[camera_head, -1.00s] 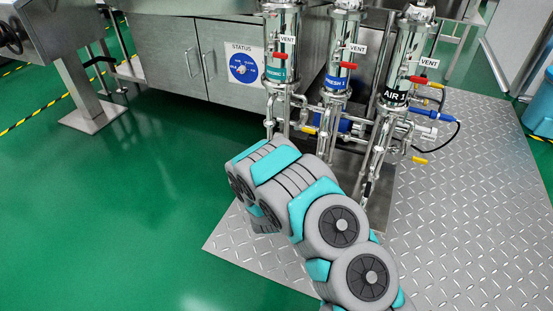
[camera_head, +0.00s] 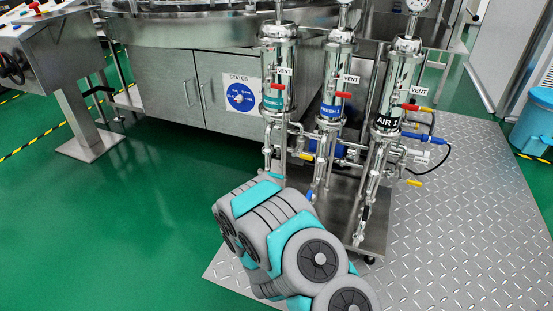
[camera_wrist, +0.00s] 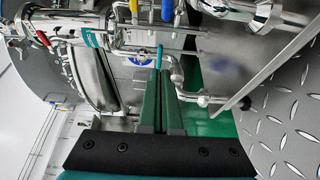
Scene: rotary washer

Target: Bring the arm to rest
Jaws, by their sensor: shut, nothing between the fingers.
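My gripper (camera_wrist: 161,75) shows in the wrist view as two dark green fingers lying side by side. It is shut and empty, pointing toward the steel pipework. In the head view my grey and teal arm is folded low in the picture, in front of the filter housings, and the gripper cannot be made out there. Whether the fingertips touch the pipes behind them I cannot tell.
Three steel filter housings (camera_head: 330,85) with red vent handles stand on a steel base. A washer cabinet (camera_head: 165,85) stands behind left, and a control pedestal (camera_head: 85,115) at far left. Diamond-plate floor (camera_head: 450,220) lies right, open green floor (camera_head: 80,220) left. A blue bin (camera_head: 537,122) stands far right.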

